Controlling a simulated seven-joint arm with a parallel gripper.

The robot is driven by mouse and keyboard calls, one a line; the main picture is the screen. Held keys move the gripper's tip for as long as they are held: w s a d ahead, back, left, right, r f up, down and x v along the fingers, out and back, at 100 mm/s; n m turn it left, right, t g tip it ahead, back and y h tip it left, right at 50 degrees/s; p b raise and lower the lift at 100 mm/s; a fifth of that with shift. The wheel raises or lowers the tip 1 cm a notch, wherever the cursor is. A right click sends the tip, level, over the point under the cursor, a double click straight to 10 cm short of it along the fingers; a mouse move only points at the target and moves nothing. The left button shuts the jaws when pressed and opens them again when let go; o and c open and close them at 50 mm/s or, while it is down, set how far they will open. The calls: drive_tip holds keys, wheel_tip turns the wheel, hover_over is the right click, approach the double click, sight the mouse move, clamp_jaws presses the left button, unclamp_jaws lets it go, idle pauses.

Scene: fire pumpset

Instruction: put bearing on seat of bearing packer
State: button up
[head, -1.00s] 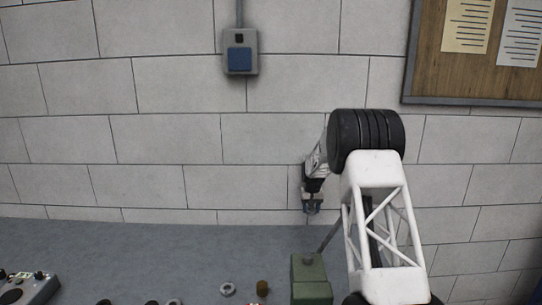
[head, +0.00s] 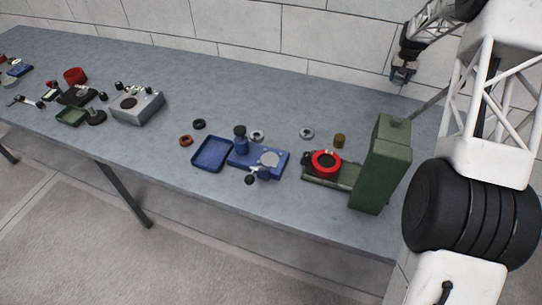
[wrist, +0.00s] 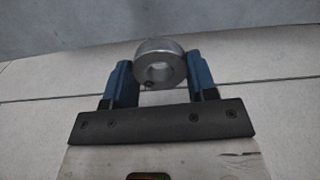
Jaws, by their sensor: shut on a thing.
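My gripper (wrist: 161,78) is shut on a bearing, a thick silver ring (wrist: 172,54) held between two blue fingers in the wrist view, its hole facing the camera. In the head view my gripper (head: 402,75) hangs in front of the wall, beyond the green upright box; the bearing is too small to make out there. A blue device (head: 243,153) with a pale round disc and a dark-knobbed post stands mid-table. A green machine with a red ring (head: 326,162) stands to its right. I cannot tell for sure which is the bearing packer.
The tall green box (head: 380,165) with a slanted rod stands at the table's right. Loose silver rings (head: 307,132), a brass cylinder (head: 340,141) and a blue tray (head: 211,154) lie near the devices. A grey control box (head: 137,106) is farther left. The table's back strip is clear.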

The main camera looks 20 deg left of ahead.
drive_tip(key=s+a+r+n, duration=0.2)
drive_tip(key=s+a+r, duration=0.1)
drive_tip(key=s+a, duration=1)
drive_tip(key=shift+a, duration=0.4)
drive_tip(key=s+a, duration=0.3)
drive_tip(key=s, duration=0.2)
drive_tip(key=s+a+r+n, duration=0.1)
drive_tip(key=s+a, duration=0.2)
drive_tip(key=s, duration=0.2)
drive_tip(key=s+a+n, duration=0.1)
drive_tip(key=s+a, duration=0.2)
drive_tip(key=s, duration=0.3)
drive_tip(key=shift+s+a+r, duration=0.1)
drive_tip(key=shift+a+r, duration=0.05)
drive_tip(key=shift+r, duration=0.15)
drive_tip(key=s+a+n, duration=0.1)
drive_tip(key=s, duration=1.1)
drive_tip(key=s+a+f+n, duration=0.1)
drive_tip(key=s+n, duration=0.1)
drive_tip(key=s, duration=1)
drive_tip(key=s+n, duration=0.1)
drive_tip(key=s, duration=1.2)
drive_tip(key=shift+s+a+f+n, duration=0.1)
drive_tip(key=shift+a+f+n, duration=0.2)
drive_tip(key=shift+a, duration=0.1)
drive_tip(key=shift+a, duration=0.1)
hover_over(269, 159)
drive_tip(key=shift+f, duration=0.75)
drive_tip(key=shift+f, duration=0.1)
